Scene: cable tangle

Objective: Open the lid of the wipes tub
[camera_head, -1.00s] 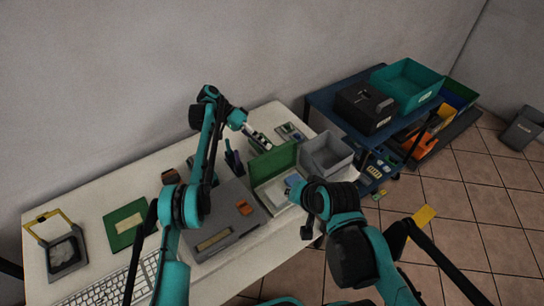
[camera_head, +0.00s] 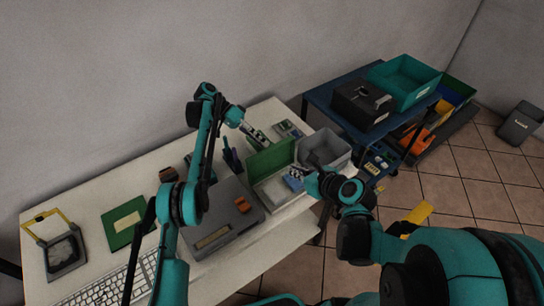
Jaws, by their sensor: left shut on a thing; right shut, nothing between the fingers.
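The tub (camera_head: 277,200) is a pale, open-topped box near the table's right end. Its green lid (camera_head: 270,162) stands raised along the far side. A blue and white item (camera_head: 292,183) shows inside. My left gripper (camera_head: 262,139) is shut, with its fingertips at the lid's top edge. It appears to hold that edge, though the contact is small and partly hidden. My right gripper (camera_head: 299,174) is shut and empty at the tub's right side. Whether it touches the tub is unclear.
A grey bin (camera_head: 338,152) stands right of the tub, close to my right gripper. A grey device (camera_head: 228,218) lies to the left. Pens (camera_head: 231,155) stand behind it. A blue cart (camera_head: 325,103) carries a black box (camera_head: 363,104) and a teal crate (camera_head: 425,85).

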